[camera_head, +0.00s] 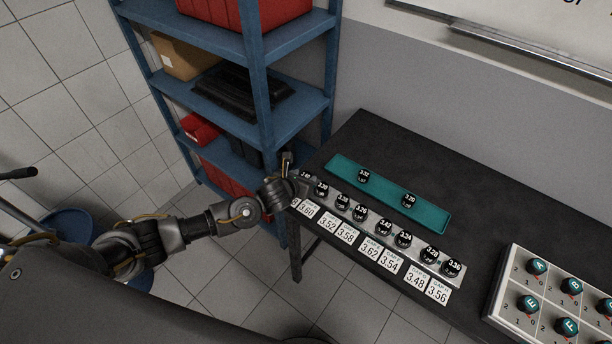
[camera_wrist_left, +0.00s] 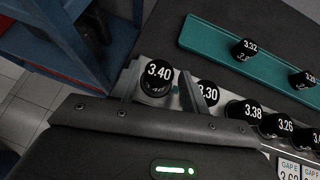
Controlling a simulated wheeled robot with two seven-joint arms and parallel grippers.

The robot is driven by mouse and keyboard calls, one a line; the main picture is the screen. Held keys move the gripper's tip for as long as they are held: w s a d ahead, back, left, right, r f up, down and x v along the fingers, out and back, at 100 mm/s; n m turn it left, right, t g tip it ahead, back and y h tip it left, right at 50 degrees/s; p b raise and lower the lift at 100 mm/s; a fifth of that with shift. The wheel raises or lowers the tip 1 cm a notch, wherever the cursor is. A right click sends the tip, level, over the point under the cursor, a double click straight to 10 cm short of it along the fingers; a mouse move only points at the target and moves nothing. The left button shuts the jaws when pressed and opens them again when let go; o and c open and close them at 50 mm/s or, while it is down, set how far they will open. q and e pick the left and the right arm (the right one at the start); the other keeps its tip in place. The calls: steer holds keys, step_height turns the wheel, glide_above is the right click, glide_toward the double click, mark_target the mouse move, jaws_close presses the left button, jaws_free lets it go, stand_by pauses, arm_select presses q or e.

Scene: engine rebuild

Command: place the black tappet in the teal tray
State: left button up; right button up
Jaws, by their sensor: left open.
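My left gripper (camera_head: 287,172) is at the left end of a row of black numbered tappets. In the left wrist view its open fingers (camera_wrist_left: 165,90) stand on either side of the black tappet marked 3.40 (camera_wrist_left: 157,78), and I cannot tell if they touch it. The teal tray (camera_head: 336,174) lies behind the row on the black table. It holds two black tappets, marked 3.32 (camera_head: 363,176) and 3.20 (camera_head: 409,200). The tray also shows in the left wrist view (camera_wrist_left: 210,40). My right gripper is not in view.
The row's other tappets, such as 3.30 (camera_wrist_left: 208,93) and 3.38 (camera_wrist_left: 245,112), stand close to the right. White number cards (camera_head: 370,250) lie in front. A blue shelf (camera_head: 262,110) stands close at left. A white board with lettered teal knobs (camera_head: 510,285) is at right.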

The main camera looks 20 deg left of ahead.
arm_select(q)
steer(key=shift+x, duration=1.35)
steer(key=c, duration=0.8)
steer(key=shift+c, duration=0.2)
steer(key=shift+r, duration=0.1)
